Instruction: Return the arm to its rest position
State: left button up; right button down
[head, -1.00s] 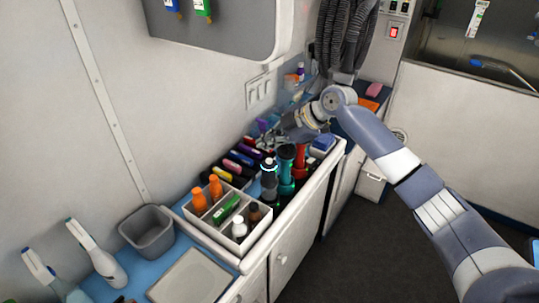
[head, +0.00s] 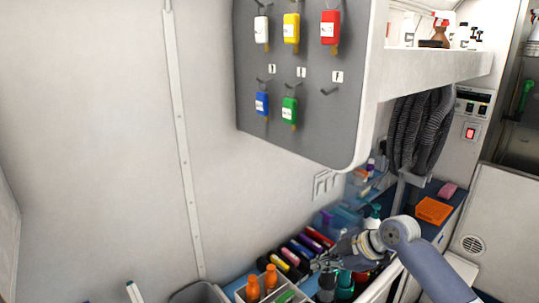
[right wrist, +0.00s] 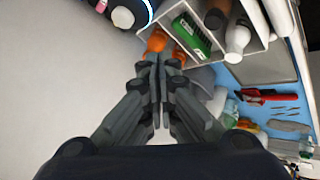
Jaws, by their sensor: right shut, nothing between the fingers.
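My right gripper (head: 322,264) is at the lower middle of the head view, over the back of the counter among the bottles and coloured clippers. In the right wrist view its two fingers (right wrist: 160,75) are together with nothing between them. The fingers point toward the wall side, and orange-capped bottles (right wrist: 157,40) show just beyond the tips. My right arm (head: 425,262) comes in from the lower right of the head view. My left gripper is not in view.
A grey board (head: 300,110) with coloured key tags hangs on the wall above. Black hoses (head: 420,130) hang at the right. An orange block (head: 433,210) lies on the counter behind my arm.

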jog(key=shift+m+g, duration=0.3)
jog(key=shift+m, duration=0.6)
jog(key=s+a+f, duration=0.1)
jog(key=s+f, duration=0.1)
jog(key=s+a+f, duration=0.1)
jog(key=s+f, duration=0.2)
jog(key=s+a+f, duration=0.1)
jog(key=s+f, duration=0.1)
jog(key=shift+s+a+f, duration=0.2)
jog(key=shift+a+f, duration=0.05)
jog(key=shift+a, duration=0.05)
jog(key=s+a+f+m+h, duration=0.15)
jog(key=s+f+m, duration=0.35)
jog(key=s, duration=0.5)
jog(key=s+d+f+m+h, duration=0.15)
jog(key=s+d+m, duration=0.35)
jog(key=s, duration=0.5)
jog(key=s+d+f+m+h, duration=0.1)
jog(key=s+d+m+h, duration=0.25)
jog(key=s, duration=0.65)
notch_tip(320, 180, down, 30)
jog(key=s+g+b, duration=0.2)
jog(key=b, duration=0.1)
jog(key=s+d+f, duration=0.2)
jog(key=s+f, duration=0.6)
jog(key=s+d+f+g+b, duration=0.1)
jog(key=s+f, duration=0.7)
jog(key=f, duration=0.1)
jog(key=shift+d+b, duration=0.3)
jog(key=shift+d, duration=0.1)
